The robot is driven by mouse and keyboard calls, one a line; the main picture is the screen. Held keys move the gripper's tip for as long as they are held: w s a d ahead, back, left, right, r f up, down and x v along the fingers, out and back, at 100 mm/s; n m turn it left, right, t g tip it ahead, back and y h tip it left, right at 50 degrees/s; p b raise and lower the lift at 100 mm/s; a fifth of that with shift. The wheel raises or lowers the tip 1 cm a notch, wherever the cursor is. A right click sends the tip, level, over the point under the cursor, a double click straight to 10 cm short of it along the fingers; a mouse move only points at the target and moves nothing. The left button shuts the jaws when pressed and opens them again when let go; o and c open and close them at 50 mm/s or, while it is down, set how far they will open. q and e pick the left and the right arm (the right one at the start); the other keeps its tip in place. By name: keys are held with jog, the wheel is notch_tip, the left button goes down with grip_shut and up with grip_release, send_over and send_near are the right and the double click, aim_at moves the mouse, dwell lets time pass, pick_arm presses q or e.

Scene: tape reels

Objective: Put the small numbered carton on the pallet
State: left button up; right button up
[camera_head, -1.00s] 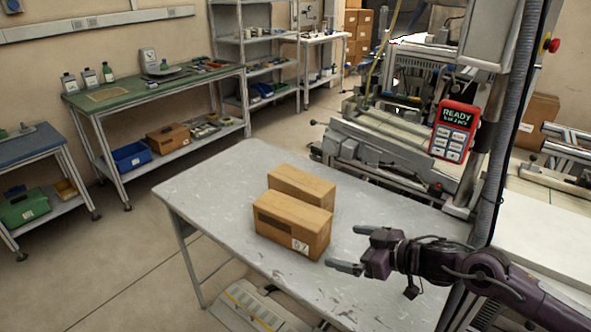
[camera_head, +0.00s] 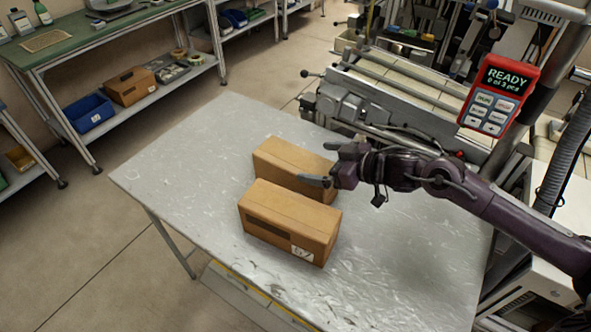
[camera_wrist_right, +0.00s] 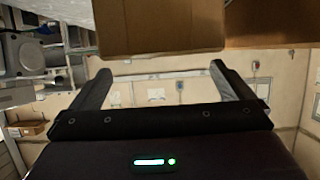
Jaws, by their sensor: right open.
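The numbered carton (camera_head: 285,224) is a brown box with a white label reading about 67. It stands on the grey table, and its dark slot faces the front. A second brown carton (camera_head: 280,158) stands close behind it. My right gripper (camera_head: 322,164) is open and empty, beside the right ends of the cartons, its fingers overlapping the rear one in the head view. In the right wrist view, a near carton (camera_wrist_right: 155,25) hangs across the top above the open fingers (camera_wrist_right: 160,70), with another carton (camera_wrist_right: 270,22) at the right. I cannot make out a pallet. My left gripper is not visible.
The grey table (camera_head: 190,170) has free room left and front of the cartons. Machinery (camera_head: 375,100) and a red READY pendant (camera_head: 497,95) stand beyond its back right side. A green-topped bench (camera_head: 100,30) is at the far left.

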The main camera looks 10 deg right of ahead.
aim_at(299, 160)
jog(key=p+x, duration=0.1)
jog(key=x, duration=0.5)
jog(key=shift+s+a, duration=0.1)
jog(key=shift+s, duration=0.05)
jog(key=c, duration=1.7)
jog(key=shift+r, duration=0.1)
jog(key=shift+c, duration=1.1)
jog(key=shift+r, duration=0.1)
